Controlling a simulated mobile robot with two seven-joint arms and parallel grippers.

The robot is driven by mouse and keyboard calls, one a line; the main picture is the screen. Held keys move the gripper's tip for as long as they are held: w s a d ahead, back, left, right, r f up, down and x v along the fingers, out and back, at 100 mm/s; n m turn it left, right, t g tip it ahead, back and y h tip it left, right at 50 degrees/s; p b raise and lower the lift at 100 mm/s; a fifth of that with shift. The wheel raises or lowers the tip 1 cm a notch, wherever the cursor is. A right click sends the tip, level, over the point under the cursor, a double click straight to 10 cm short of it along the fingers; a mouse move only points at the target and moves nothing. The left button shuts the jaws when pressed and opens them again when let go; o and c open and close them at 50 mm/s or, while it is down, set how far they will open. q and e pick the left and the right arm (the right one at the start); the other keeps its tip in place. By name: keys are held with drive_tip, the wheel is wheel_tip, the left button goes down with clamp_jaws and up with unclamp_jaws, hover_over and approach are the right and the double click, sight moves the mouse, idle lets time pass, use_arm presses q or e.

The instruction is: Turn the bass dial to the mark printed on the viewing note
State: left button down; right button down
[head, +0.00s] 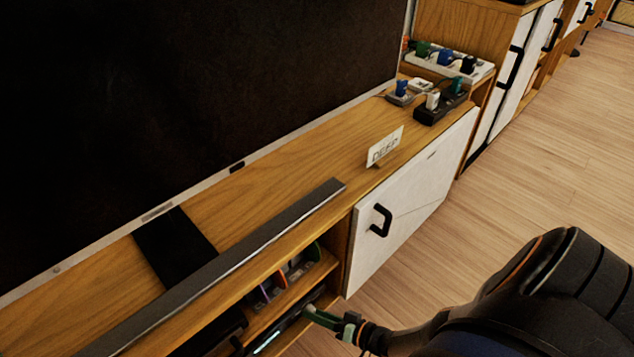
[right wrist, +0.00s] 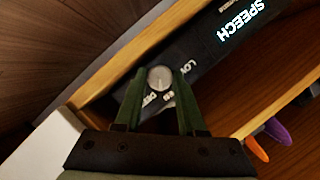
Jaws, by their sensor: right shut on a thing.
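The viewing note (head: 385,147) is a small white card standing on the cabinet top in the head view; its print appears to read DEEP. The bass dial (right wrist: 160,77) is a round grey knob on a black unit (right wrist: 218,55) in the right wrist view. Small white marks surround it; one looks like LOW and one like DEEP, both tilted and partly covered. My right gripper (right wrist: 161,84) is shut on the dial, one green finger on each side. In the head view my right gripper (head: 312,311) reaches into the open shelf. The dial's pointer is not clear. My left gripper is out of view.
The unit's lit display (right wrist: 248,18) reads SPEECH. Wooden shelf edges (right wrist: 282,100) run close around my right gripper. A white cabinet door (head: 410,195) with a black handle is beside the shelf. A grey soundbar (head: 225,262) and power strips (head: 440,108) lie on top.

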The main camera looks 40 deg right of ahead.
idle(0.3)
drive_tip(key=c, duration=0.5)
unclamp_jaws()
